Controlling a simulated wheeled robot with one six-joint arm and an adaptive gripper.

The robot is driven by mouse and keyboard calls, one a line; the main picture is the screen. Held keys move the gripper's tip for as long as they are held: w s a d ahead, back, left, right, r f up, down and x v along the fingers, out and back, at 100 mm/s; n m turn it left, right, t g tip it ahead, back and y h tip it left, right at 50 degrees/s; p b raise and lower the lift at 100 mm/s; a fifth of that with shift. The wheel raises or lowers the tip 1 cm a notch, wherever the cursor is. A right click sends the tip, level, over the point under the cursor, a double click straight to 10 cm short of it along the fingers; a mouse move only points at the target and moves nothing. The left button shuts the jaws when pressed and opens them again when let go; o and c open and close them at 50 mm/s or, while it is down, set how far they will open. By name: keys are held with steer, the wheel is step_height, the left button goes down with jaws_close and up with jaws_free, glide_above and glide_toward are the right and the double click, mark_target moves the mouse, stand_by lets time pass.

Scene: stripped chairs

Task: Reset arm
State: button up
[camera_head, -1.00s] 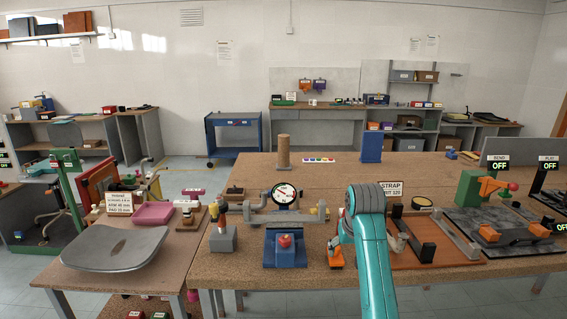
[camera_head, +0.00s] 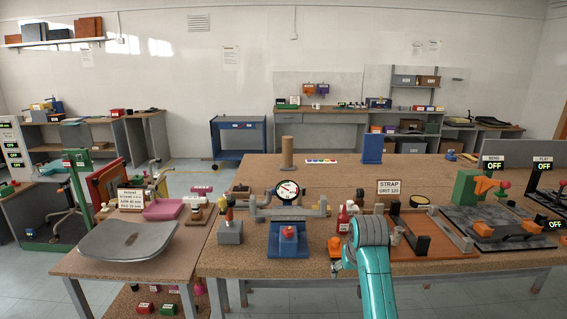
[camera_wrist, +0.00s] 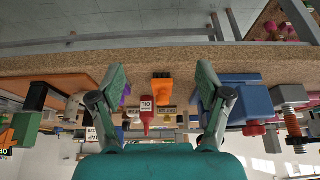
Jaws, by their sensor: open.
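My teal arm (camera_head: 370,250) rises at the bottom of the head view, right of centre, over the table's near edge; it hides my gripper there. In the wrist view, which looks upside down, my gripper (camera_wrist: 161,74) has its two fingers spread wide with nothing held between them. Beyond the fingers, in the gap, show an orange block (camera_wrist: 162,90) and a red bottle with a white label (camera_wrist: 147,112). Both stand apart from the fingers. The red bottle also shows in the head view (camera_head: 343,220), just left of my arm.
The cork-topped table (camera_head: 320,180) carries a dial gauge (camera_head: 287,188), a blue fixture with a red knob (camera_head: 288,240), a STRAP sign (camera_head: 389,187) and a brown board (camera_head: 430,240). A grey seat shell (camera_head: 130,240) lies on the left table. The table's back middle is fairly clear.

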steer(key=s+f+t, duration=0.1)
steer(key=s+f, duration=0.4)
steer(key=f, duration=0.4)
steer(key=s+f+t, duration=0.1)
steer(key=s+f, duration=0.4)
steer(key=f, duration=0.4)
steer(key=s+f+t, duration=0.2)
steer(key=s+f, duration=0.2)
steer(key=s, duration=0.9)
steer(key=s+f+t, duration=0.2)
steer(key=s+f, duration=0.3)
steer(key=s, duration=0.8)
steer(key=s+r+t, duration=0.2)
steer(key=s+r, duration=0.7)
steer(key=s, duration=0.4)
steer(key=s+r+t, duration=0.1)
steer(key=s+r, duration=0.9)
steer(key=s, duration=0.3)
steer(key=shift+r+t, duration=0.2)
steer(key=shift+t, duration=0.2)
